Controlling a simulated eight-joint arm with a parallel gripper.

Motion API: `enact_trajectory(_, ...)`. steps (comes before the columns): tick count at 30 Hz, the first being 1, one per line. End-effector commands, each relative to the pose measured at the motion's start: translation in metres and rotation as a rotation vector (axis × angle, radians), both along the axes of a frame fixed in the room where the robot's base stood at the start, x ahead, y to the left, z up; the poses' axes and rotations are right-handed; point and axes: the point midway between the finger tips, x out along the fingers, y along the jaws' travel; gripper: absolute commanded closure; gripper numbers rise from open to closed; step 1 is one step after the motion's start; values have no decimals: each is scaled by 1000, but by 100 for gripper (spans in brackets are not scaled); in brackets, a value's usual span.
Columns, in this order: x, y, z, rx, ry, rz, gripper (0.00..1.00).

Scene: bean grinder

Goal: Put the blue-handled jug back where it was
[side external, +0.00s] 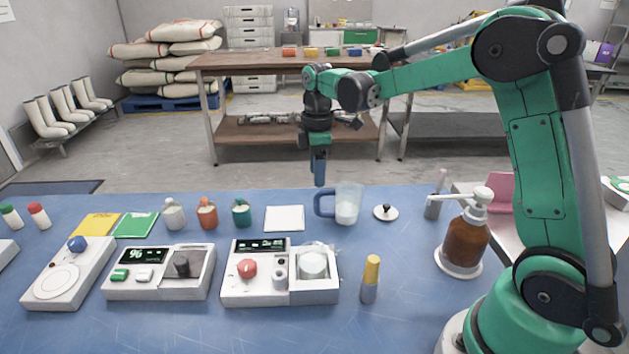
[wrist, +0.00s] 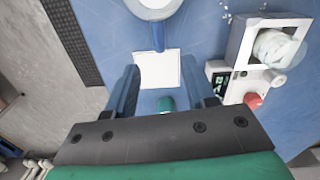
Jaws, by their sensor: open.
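The clear jug (side external: 348,205) with a blue handle (side external: 323,204) stands upright on the blue table, just right of a white square pad (side external: 285,218). Something whitish is inside it. In the wrist view the jug (wrist: 154,8) is cut by the top edge, its handle (wrist: 158,37) pointing toward the white pad (wrist: 158,69). My gripper (side external: 319,183) points down, close above the handle in the side view. In the wrist view my gripper's fingers (wrist: 158,75) are open and apart, with nothing held between them; the handle lies beyond the fingertips.
A machine with a red knob (side external: 247,267) and a clear vessel in its bay stands in front. Left are a scale (side external: 160,272) and small bottles (side external: 207,215). Right are a small lid (side external: 385,212), a yellow-capped tube (side external: 371,279) and a brown pump bottle (side external: 464,240).

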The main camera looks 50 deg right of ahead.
Motion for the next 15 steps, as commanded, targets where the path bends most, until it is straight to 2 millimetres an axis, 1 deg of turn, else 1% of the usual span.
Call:
enact_trajectory(1,0,0,10,0,0,0,51)
enact_trajectory(3,0,0,22,0,0,0,51)
enact_trajectory(6,0,0,34,0,0,0,51)
enact_trajectory(11,-1,1,46,-1,-6,-8,51)
enact_trajectory(15,-12,13,56,-10,-64,-88,51)
